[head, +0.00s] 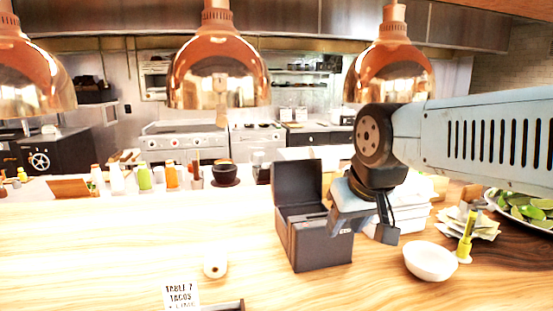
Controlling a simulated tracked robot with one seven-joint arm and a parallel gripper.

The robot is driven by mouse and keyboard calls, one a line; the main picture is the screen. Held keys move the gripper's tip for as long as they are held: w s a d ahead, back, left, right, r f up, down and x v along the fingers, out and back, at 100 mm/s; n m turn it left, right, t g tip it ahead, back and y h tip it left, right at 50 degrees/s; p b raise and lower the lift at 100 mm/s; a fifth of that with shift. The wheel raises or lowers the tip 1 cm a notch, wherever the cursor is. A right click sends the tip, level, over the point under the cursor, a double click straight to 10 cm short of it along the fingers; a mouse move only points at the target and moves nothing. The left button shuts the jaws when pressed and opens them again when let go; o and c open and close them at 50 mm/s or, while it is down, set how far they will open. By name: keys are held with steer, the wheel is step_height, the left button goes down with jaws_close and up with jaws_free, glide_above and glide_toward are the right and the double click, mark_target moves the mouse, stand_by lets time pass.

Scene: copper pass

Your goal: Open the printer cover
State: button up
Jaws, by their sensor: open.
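The printer (320,240) is a dark grey box on the wooden counter, right of the picture's middle. Its cover (297,182) stands upright at the back, so the top of the printer is uncovered. The inside is seen only at a shallow angle, so its contents cannot be made out. My gripper (366,231) is open and points down just right of the printer, with its left finger close to the printer's upper right edge. Whether that finger touches the printer cannot be told.
A white bowl (431,261), a yellow-green marker (466,238) and a plate of limes (526,208) are to the right. White containers (412,217) stand behind my gripper. Copper lamps (217,70) hang above.

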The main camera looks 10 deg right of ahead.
steer(key=shift+d, duration=0.2)
steer(key=shift+o, duration=1)
steer(key=shift+w+r, duration=0.25)
steer(key=shift+r, duration=0.1)
steer(key=w+r+g, duration=0.3)
steer(key=w+r, duration=0.9)
steer(key=w, duration=0.5)
steer(key=g, duration=0.3)
glide_above(295, 179)
steer(key=w, duration=0.3)
steer(key=f, duration=1.1)
steer(key=shift+s+a+f, duration=0.1)
steer(key=shift+s+a, duration=0.05)
steer(key=shift+s, duration=0.1)
jaws_close()
